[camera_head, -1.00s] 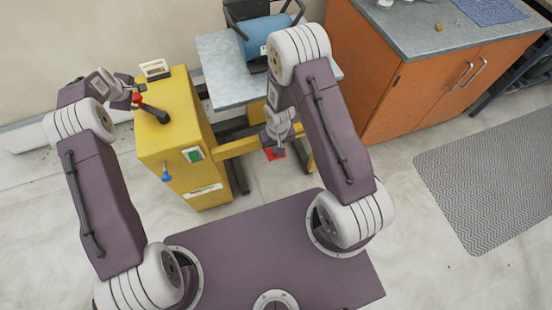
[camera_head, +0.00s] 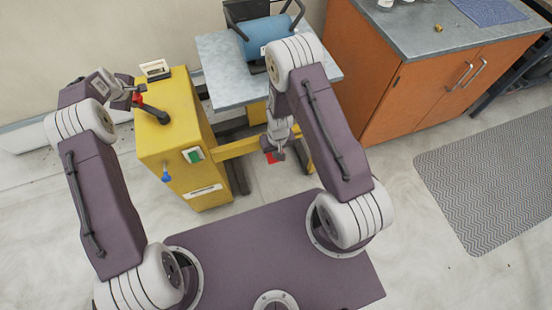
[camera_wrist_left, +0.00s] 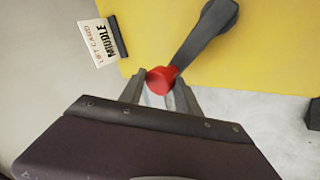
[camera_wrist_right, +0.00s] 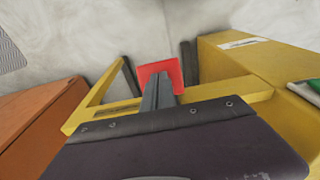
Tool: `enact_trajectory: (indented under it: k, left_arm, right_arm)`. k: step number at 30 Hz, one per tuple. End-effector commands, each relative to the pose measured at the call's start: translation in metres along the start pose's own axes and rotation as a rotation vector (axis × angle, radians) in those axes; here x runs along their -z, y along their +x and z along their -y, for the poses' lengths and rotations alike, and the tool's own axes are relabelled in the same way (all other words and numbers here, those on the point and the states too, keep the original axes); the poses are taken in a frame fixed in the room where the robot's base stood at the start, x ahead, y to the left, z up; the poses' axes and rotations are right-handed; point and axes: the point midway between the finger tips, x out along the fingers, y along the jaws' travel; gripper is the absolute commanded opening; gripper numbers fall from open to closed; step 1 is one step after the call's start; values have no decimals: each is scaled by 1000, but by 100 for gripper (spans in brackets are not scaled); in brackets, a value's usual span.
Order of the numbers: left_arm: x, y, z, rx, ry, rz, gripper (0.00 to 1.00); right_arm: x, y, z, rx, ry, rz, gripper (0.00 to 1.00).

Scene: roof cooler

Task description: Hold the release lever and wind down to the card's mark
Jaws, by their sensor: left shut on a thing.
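A yellow lift cabinet (camera_head: 172,155) carries a black crank (camera_head: 152,112) with a red knob, which also shows in the left wrist view (camera_wrist_left: 160,80). My left gripper (camera_head: 137,93) is shut on the red knob. A small card (camera_head: 155,69) stands on the cabinet top; it seems to read "MIDDLE" in the left wrist view (camera_wrist_left: 98,42). A red lever paddle (camera_wrist_right: 162,72) is by the yellow frame. My right gripper (camera_wrist_right: 158,92) has its fingers together at the paddle; I cannot tell whether they touch it. The fingers partly hide the paddle.
A grey platform (camera_head: 218,85) holds a blue cylinder (camera_head: 268,36) in a dark frame. An orange cabinet (camera_head: 400,100) with a grey worktop stands to the right. A green-and-white plate (camera_head: 192,155) and a blue knob (camera_head: 165,173) are on the yellow cabinet. A grey mat (camera_head: 490,175) lies on the floor.

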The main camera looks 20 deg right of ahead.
Motion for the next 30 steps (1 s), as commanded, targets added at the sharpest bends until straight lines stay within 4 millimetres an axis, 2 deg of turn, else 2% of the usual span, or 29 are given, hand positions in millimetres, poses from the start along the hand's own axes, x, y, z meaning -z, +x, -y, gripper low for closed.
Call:
enact_trajectory:
  k: [7, 19, 30]
  left_arm:
    - [-9, 6, -14, -5, 2, 1, 0]
    - [-12, 7, -17, -4, 2, 1, 0]
    - [-24, 11, -31, -4, 2, 2, 0]
  right_arm:
    - [0, 0, 0, 0, -1, 1, 0]
    - [0, 0, 0, 0, 0, 0, 0]
    - [0, 0, 0, 0, 0, -2, 0]
